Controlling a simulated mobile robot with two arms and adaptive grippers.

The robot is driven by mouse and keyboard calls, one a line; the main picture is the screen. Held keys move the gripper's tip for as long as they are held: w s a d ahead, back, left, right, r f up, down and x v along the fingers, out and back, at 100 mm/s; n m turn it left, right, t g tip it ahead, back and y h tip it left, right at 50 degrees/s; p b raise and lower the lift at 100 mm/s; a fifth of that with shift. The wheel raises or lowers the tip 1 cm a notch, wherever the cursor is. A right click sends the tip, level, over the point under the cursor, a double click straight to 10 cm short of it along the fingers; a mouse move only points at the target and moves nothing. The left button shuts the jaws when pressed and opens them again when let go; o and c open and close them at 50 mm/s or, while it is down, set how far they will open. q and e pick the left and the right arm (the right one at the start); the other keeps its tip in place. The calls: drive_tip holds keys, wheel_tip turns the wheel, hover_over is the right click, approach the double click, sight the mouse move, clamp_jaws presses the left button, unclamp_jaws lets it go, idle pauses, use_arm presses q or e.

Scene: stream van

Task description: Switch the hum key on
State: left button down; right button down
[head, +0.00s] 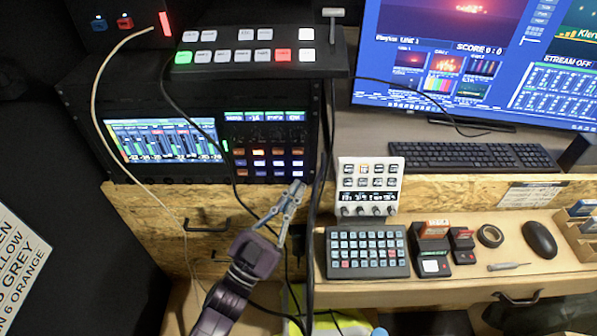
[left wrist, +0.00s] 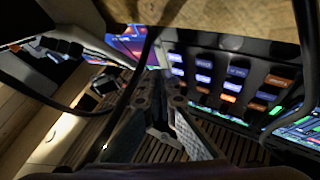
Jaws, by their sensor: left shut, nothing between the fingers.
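The key panel (head: 266,158) is on the right part of the black rack unit in the head view, with rows of lit keys, some orange and some white-blue. It also shows in the left wrist view (left wrist: 232,82). Its labels are too small to read, so I cannot tell which key is the hum key. My left gripper (head: 299,188) is shut and empty, with its tips close to the panel's lower right corner. In the left wrist view its fingers (left wrist: 165,78) come together beside the keys; I cannot tell whether they touch one. My right gripper is not in view.
A mixer screen (head: 165,140) is left of the panel. A switcher (head: 250,52) stands above, and dark cables hang down just right of the panel. A white controller (head: 368,186) and a keypad (head: 367,251) are to the right. A wooden ledge (head: 200,205) runs below.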

use_arm(q)
drive_tip(key=shift+s+p, duration=0.6)
drive_tip(key=shift+s, duration=1.9)
